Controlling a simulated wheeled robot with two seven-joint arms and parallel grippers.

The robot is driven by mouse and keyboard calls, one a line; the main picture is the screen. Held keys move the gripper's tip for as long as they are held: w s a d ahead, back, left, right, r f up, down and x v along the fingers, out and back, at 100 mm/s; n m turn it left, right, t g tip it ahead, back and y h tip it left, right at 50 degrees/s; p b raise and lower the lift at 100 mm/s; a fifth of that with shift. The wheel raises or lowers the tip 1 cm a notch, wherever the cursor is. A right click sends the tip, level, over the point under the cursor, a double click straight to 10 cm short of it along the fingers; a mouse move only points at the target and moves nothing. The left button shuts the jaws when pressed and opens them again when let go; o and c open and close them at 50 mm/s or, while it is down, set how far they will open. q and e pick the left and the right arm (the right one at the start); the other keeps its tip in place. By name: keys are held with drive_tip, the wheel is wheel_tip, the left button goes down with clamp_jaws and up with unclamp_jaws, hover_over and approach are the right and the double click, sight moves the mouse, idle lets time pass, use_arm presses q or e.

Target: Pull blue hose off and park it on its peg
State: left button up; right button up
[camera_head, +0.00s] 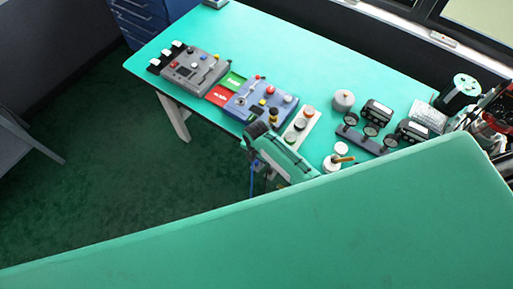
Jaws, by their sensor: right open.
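A thin blue strand (252,182) hangs below the gripper against the dark floor. I cannot tell whether it is the blue hose. The hose's fitting and its peg cannot be made out. My left gripper is not in view.
A grey device (186,72) and red (218,96) and green signs lie left of the blue device. A large green surface blocks the view below. The table's back is clear.

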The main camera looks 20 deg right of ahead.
wheel_tip(320, 180, up, 12)
drive_tip(key=b, duration=0.2)
drive_tip(key=shift+f, duration=0.25)
